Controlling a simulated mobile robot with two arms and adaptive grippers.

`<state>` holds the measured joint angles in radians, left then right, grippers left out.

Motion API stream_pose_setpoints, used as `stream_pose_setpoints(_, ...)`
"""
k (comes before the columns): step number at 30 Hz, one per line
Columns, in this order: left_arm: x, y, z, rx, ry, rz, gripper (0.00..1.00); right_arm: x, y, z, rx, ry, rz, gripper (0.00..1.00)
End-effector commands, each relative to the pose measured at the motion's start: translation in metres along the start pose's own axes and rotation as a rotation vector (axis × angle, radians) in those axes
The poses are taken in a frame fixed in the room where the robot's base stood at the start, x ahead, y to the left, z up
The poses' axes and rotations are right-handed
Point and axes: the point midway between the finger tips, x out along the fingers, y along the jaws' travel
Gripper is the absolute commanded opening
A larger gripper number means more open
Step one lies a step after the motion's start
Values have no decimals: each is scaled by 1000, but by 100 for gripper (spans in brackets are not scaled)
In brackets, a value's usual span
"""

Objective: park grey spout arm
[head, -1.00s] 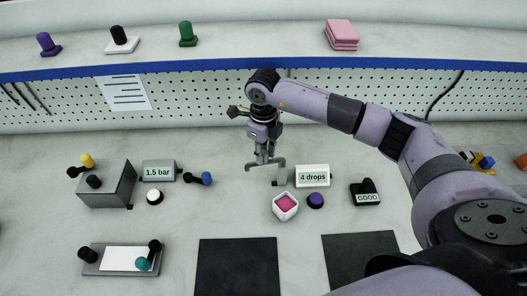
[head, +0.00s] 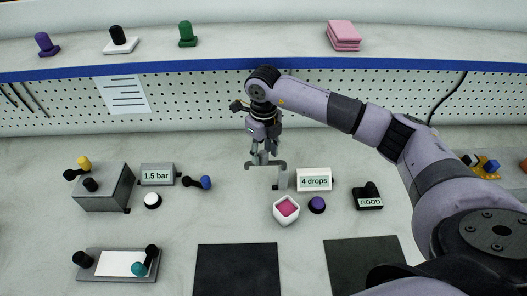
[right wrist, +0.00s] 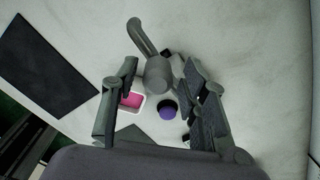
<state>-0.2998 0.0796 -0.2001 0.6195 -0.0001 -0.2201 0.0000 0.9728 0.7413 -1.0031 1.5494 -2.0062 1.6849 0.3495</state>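The grey spout arm (head: 264,165) is a thin bar with a bent-down end. It reaches left from the top of a grey post (head: 280,178) beside the "4 drops" sign (head: 314,180). In the right wrist view the spout arm (right wrist: 145,42) curves away from a round grey hub. My right gripper (head: 263,154) hangs just above the bar in the head view. In the right wrist view its fingers (right wrist: 158,98) are spread, with the hub showing between them and a gap visible on the left. Whether a finger touches the hub is unclear. My left gripper is out of view.
A white cup with pink content (head: 286,209) and a purple button (head: 317,204) stand in front of the post. The "GOOD" block (head: 367,197) is at right. Dark mats (head: 237,270) lie in front. Bench left of the spout is clear up to a blue-knobbed lever (head: 197,182).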

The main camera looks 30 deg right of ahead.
Motion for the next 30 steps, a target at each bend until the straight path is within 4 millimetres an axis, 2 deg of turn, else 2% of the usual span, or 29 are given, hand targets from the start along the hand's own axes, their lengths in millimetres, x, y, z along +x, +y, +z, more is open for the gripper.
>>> stream_pose_setpoints(11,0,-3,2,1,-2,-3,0,-4,0,0,-2,0,1,44)
stream_pose_setpoints(22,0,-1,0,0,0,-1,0,-61,0,0,-1,-2,0,44)
stream_pose_setpoints(30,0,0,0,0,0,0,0,-75,0,0,-1,1,0,44)
